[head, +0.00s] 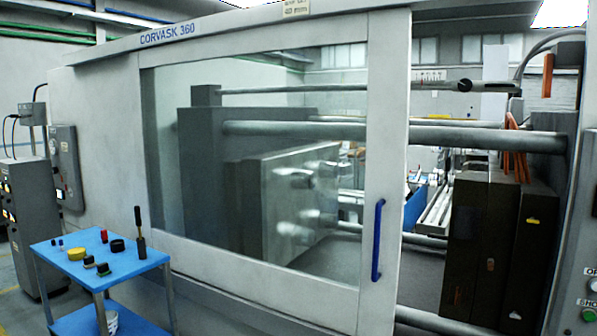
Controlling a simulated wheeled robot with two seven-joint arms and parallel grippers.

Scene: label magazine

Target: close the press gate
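The press gate (387,120) is a pale grey sliding door with a large window, in the head view. It stands partly open. A gap to its right shows the machine's inside, with dark mould blocks (497,245) and steel bars (450,136). A blue upright handle (378,240) is on the gate's right-hand frame. Neither of my grippers is in view, and nothing touches the handle.
A blue cart (100,263) with small tools, tape and a bucket stands at the lower left. A control panel with buttons (589,302) is at the right edge. A grey cabinet (30,215) stands at the far left.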

